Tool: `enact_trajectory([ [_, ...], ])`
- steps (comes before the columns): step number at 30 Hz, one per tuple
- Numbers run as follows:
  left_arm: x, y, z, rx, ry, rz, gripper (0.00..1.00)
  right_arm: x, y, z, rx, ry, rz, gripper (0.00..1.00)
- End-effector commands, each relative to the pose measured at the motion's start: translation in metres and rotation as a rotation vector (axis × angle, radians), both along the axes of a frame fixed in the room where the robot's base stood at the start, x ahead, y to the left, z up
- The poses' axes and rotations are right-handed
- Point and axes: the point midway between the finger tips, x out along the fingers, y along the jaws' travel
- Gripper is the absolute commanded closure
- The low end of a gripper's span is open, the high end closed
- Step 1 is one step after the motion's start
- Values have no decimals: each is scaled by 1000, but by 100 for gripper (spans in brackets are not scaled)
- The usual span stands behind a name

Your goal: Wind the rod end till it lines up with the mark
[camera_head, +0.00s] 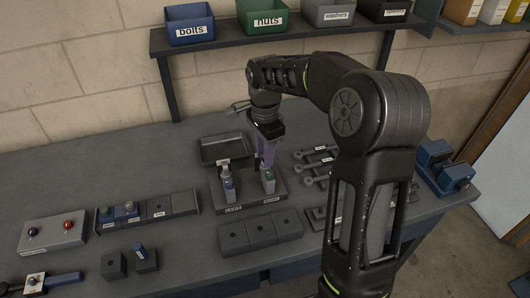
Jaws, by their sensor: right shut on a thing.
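My right gripper (266,163) reaches down from above at the middle of the bench, its purple fingers shut on a small part at the top of the right-hand post (268,183) of a dark fixture (248,203). The fingers hide most of that part, which I take to be the rod end. The mark is too small to make out. A second post (229,189) with a light metal top stands upright on the left of the same fixture, clear of the gripper. My left gripper is not in view.
Several rods with round eyes (313,154) lie right of the fixture, partly behind my right arm. A dark tray (222,149) lies behind it, dark blocks (260,233) in front. Labelled bins (189,24) stand on the shelf. A blue vise (440,166) is far right.

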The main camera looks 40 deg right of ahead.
Motion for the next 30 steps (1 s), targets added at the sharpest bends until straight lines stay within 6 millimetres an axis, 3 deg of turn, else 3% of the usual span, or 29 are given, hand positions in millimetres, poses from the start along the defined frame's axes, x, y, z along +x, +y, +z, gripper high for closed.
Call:
enact_trajectory([
  [5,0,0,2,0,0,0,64,0,0,0,0,0,195,100],
  [16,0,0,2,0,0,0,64,0,0,-1,0,1,247,100],
  [24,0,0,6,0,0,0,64,-1,0,0,2,2,592,100],
  [30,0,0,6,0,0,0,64,-1,0,-1,2,3,664,100],
])
